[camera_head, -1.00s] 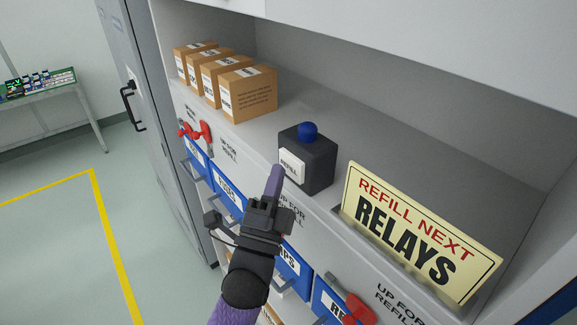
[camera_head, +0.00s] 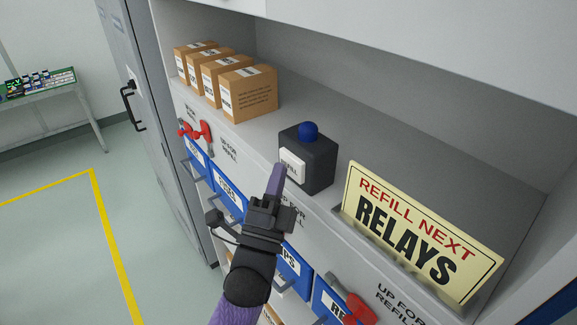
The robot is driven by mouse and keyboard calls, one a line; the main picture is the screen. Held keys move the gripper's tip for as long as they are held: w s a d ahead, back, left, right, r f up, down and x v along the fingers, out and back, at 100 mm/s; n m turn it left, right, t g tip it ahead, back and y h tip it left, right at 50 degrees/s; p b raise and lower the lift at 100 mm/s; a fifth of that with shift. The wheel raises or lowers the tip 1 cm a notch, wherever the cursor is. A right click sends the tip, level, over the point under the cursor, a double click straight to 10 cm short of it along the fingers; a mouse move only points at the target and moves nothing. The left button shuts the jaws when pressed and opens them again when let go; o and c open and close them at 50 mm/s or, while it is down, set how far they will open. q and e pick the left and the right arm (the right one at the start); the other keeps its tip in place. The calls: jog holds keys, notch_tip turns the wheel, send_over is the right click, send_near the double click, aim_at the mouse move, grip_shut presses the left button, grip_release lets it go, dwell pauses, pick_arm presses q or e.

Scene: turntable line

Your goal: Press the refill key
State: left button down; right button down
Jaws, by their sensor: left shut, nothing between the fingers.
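The refill key is a white key marked REFILL (camera_head: 292,163) on the front face of a dark box (camera_head: 318,168) with a blue dome (camera_head: 309,131) on top. The box stands on the shelf near its front edge. My left gripper (camera_head: 277,178) is shut and empty, its purple fingertip right at the lower part of the key. The fingertip overlaps the key's edge in the picture; I cannot tell whether they touch. My right gripper is not in view.
A sign reading REFILL NEXT RELAYS (camera_head: 418,232) stands on the shelf to the right of the box. Several cardboard boxes (camera_head: 248,93) stand at the back left. Blue bins (camera_head: 228,189) and red clips (camera_head: 194,132) line the front below the shelf. Open floor lies left.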

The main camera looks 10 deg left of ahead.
pick_arm(q)
jog(key=shift+w+d, duration=0.15)
jog(key=shift+w, duration=0.1)
jog(key=shift+s+a+p, duration=0.2)
jog(key=shift+s+p, duration=0.1)
jog(key=shift+s, duration=0.05)
jog(key=shift+s+a, duration=0.1)
jog(key=shift+a, duration=0.05)
jog(key=s+a+p, duration=0.1)
jog(key=s, duration=0.1)
jog(key=s+a+p, duration=0.1)
jog(key=s+a, duration=0.1)
jog(key=shift+s+a, duration=0.25)
jog(key=shift+s, duration=0.05)
